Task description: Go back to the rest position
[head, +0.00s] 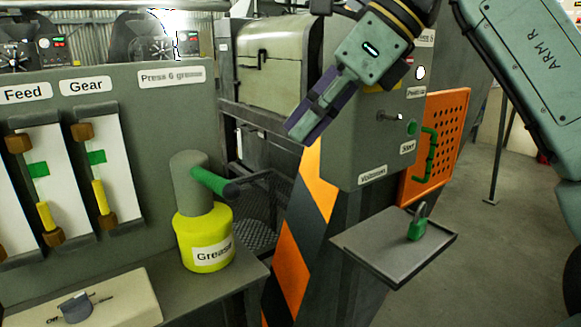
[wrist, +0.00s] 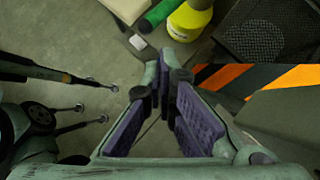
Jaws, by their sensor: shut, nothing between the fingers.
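My gripper (head: 300,132) hangs in the upper middle of the head view, pointing down and left, in front of the grey control box (head: 362,148). Its dark purple fingers are shut and hold nothing. In the wrist view the gripper (wrist: 166,75) shows its two padded fingers meeting at the tips, over the floor, touching no object. My arm comes in from the upper right.
A yellow grease pot (head: 206,243) with a green handle stands on the left bench. A green padlock (head: 418,224) sits on a small grey tray (head: 370,262). An orange perforated panel (head: 450,125) stands at right. Open floor (head: 480,270) lies at lower right.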

